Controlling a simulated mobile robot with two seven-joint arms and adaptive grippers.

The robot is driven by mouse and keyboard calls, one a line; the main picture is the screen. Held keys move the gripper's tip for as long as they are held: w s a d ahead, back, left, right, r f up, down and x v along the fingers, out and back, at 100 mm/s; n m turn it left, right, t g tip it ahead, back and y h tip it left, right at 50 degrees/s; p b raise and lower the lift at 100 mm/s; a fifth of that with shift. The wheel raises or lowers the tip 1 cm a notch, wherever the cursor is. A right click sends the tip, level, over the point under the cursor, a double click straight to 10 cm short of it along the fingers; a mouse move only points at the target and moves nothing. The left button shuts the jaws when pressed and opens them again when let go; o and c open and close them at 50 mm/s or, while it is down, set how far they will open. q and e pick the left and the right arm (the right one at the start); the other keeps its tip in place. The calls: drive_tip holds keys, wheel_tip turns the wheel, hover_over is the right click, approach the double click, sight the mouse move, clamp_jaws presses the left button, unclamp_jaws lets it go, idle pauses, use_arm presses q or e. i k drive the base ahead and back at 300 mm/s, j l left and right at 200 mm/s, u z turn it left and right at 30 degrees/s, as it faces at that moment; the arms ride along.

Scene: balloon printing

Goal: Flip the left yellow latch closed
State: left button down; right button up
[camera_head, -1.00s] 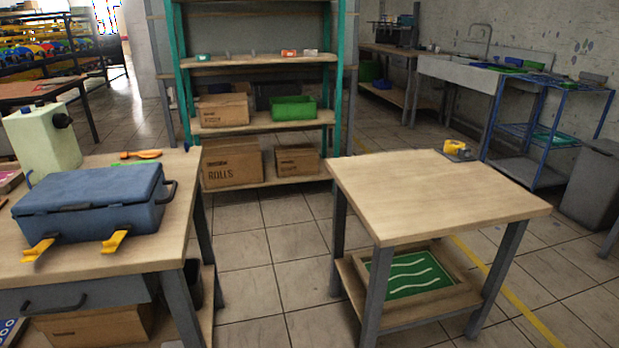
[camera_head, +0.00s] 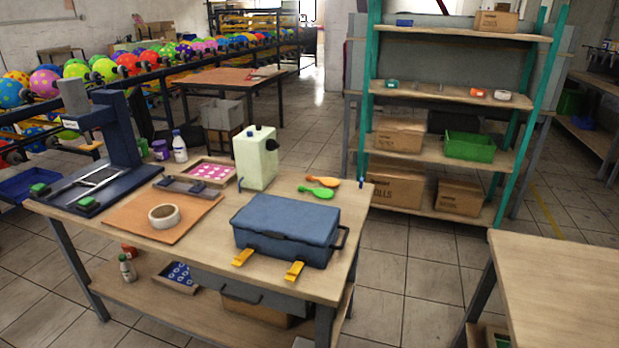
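A blue toolbox (camera_head: 288,226) sits with its lid down at the right front of the wooden workbench (camera_head: 210,250). Two yellow latches are at its front. The left yellow latch (camera_head: 243,256) and the right yellow latch (camera_head: 294,270) both stick out forward and down from the front face, flipped open. A dark handle is on the box's right side. Neither of my grippers is in view.
A pale green canister (camera_head: 256,158) stands behind the toolbox, with green and orange spoons (camera_head: 318,192) beside it. A tape roll (camera_head: 164,216) lies on a brown board to the left. A dark blue press (camera_head: 115,140) stands further left. Open floor lies in front and right of the bench.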

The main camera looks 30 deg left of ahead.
sight(239, 260)
drive_tip(key=u, duration=1.45)
